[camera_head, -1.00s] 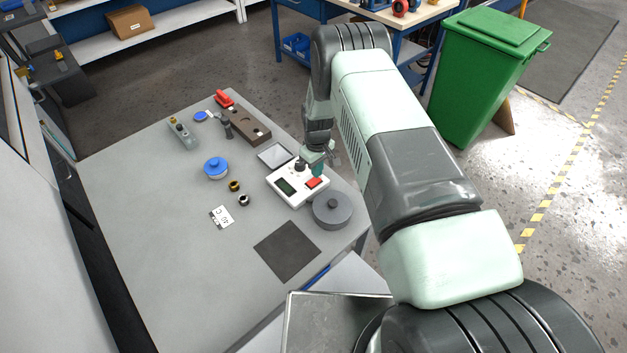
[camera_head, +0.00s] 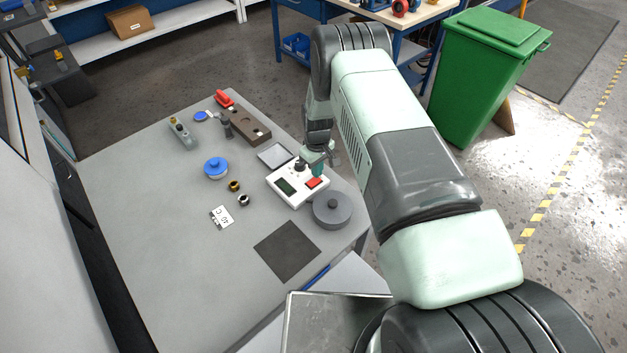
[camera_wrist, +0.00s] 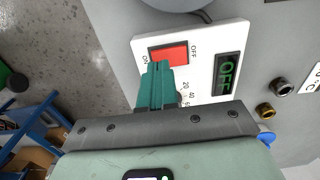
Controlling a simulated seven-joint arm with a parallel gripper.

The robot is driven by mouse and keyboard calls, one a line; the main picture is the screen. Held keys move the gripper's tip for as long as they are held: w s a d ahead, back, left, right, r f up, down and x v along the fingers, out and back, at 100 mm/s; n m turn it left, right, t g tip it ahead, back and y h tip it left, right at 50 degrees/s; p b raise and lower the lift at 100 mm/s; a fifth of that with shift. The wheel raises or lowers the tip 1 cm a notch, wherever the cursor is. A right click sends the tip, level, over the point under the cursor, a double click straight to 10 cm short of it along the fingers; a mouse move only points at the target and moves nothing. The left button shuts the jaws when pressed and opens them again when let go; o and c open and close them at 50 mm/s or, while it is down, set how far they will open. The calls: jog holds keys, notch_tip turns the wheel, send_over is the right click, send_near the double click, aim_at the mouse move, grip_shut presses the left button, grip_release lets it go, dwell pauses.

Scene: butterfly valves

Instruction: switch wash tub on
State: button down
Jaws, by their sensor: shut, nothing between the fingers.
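A white control box (camera_head: 297,186) lies on the grey table, with a red rocker switch (camera_head: 314,183), a dark display (camera_head: 286,187) and a black knob (camera_head: 300,166). The wrist view shows the red switch (camera_wrist: 168,54) with ON at its left end and OFF at its right. The display (camera_wrist: 227,73) shows green letters that look like OFF. A round grey lidded tub (camera_head: 332,210) stands beside the box. My gripper (camera_wrist: 158,68) is shut and empty, its teal fingertips over the switch's lower edge, nearer the ON end. Contact cannot be told.
A blue-lidded bowl (camera_head: 216,168), two small fittings (camera_head: 234,186), a label card (camera_head: 221,217) and a brown block (camera_head: 248,126) are on the table. A dark mat (camera_head: 287,251) lies near the front edge. The table's left part is clear.

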jog(key=shift+f, duration=0.95)
dwell(0.4)
jog(key=shift+r, duration=3.55)
